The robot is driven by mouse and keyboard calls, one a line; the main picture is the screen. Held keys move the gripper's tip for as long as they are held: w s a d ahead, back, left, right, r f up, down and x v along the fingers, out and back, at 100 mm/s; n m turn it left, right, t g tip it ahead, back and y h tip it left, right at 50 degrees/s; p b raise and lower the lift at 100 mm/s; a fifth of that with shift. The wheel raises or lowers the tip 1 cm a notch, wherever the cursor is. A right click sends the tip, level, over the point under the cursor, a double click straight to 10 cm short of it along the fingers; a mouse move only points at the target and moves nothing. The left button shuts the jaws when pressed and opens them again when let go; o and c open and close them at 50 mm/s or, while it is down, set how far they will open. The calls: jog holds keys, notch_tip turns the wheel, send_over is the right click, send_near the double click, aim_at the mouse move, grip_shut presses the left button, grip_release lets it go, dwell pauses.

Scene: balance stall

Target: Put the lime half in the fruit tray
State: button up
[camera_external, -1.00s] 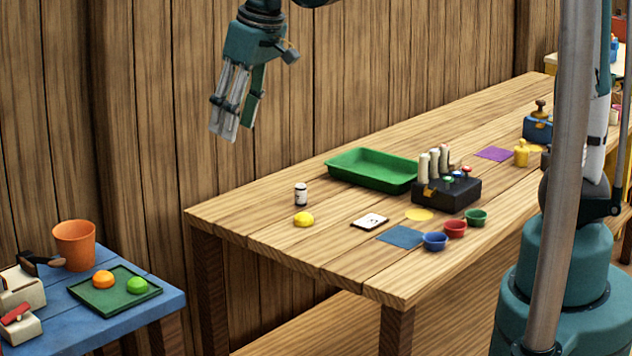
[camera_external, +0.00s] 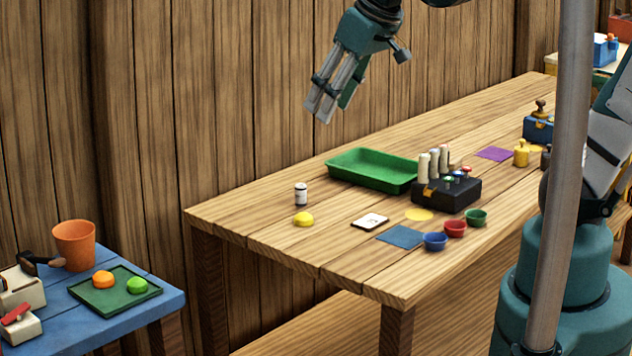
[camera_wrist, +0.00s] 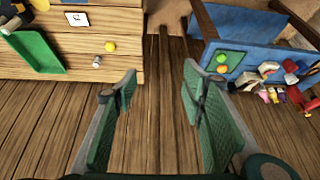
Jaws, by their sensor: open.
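The green lime half (camera_external: 137,285) lies on a flat dark green tray (camera_external: 98,304) on the blue table at the left, right of an orange half (camera_external: 103,279). In the wrist view, the lime half (camera_wrist: 222,57) is at the upper right, right of my fingers. A deeper, bright green tray (camera_external: 350,179) stands empty on the wooden table; in the wrist view this tray (camera_wrist: 38,52) is at the left edge. I cannot tell which tray is the fruit tray. My gripper (camera_external: 320,110) is open and empty, high above the wooden table's far edge.
A yellow half (camera_external: 303,219), a small bottle (camera_external: 301,194), a white card (camera_external: 370,221), a black rack (camera_external: 446,193) and several small bowls (camera_external: 455,229) are on the wooden table. An orange cup (camera_external: 74,245) stands beside the flat tray. A gap separates the tables.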

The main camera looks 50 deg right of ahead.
jog(key=s+d+f+t, duration=0.1)
jog(key=s+d+f, duration=0.1)
jog(key=s+d, duration=0.3)
jog(key=shift+s+d+f+m+t+h, duration=0.15)
jog(key=shift+s+f+m+t+h, duration=0.2)
jog(key=shift+s, duration=1.8)
jog(key=shift+f, duration=0.1)
